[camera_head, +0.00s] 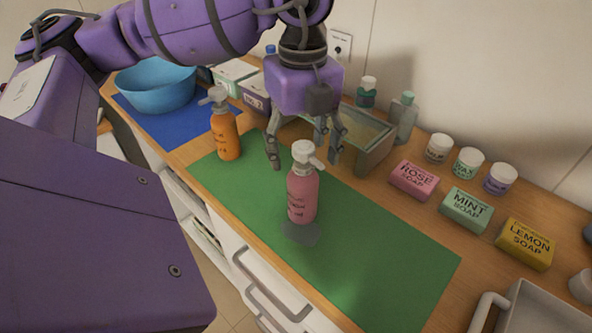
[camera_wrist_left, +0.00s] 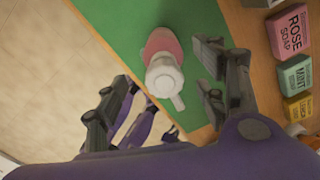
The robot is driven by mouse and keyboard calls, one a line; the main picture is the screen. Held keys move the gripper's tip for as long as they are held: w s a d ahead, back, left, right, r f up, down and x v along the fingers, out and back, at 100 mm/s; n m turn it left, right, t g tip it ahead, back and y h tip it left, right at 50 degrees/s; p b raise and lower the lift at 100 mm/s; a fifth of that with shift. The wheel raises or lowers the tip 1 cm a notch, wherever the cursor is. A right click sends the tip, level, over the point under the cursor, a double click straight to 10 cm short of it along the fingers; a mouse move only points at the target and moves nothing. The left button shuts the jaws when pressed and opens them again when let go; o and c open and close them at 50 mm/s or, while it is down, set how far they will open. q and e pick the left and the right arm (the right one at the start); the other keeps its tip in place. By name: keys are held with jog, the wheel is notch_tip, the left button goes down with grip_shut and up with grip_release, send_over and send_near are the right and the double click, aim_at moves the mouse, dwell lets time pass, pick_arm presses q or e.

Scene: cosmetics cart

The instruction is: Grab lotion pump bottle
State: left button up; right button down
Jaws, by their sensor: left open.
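A pink lotion pump bottle (camera_head: 302,197) with a white pump head stands upright on the green mat (camera_head: 375,262) in the head view. In the left wrist view the pink bottle (camera_wrist_left: 160,44) is seen from above, with its white pump ahead of the fingers. An orange pump bottle (camera_head: 226,136) with a grey-white pump stands at the mat's left end. My left gripper (camera_head: 304,160) is open and empty, its fingers pointing down, above and behind the pink bottle in the head view. I cannot tell whether a finger touches the pump.
A blue bowl (camera_head: 155,88) sits on a blue mat at the left. An open box (camera_head: 373,150) and small bottles stand behind the gripper. Rose (camera_head: 414,179), mint (camera_head: 467,209) and lemon soap (camera_head: 525,244) boxes and several jars line the right. The mat's right part is clear.

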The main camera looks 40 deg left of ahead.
aim_at(302, 177)
pick_arm(q)
notch_tip(302, 177, down, 7)
jog(key=shift+w+f, duration=0.1)
jog(key=shift+f, duration=0.05)
jog(key=c, duration=1.4)
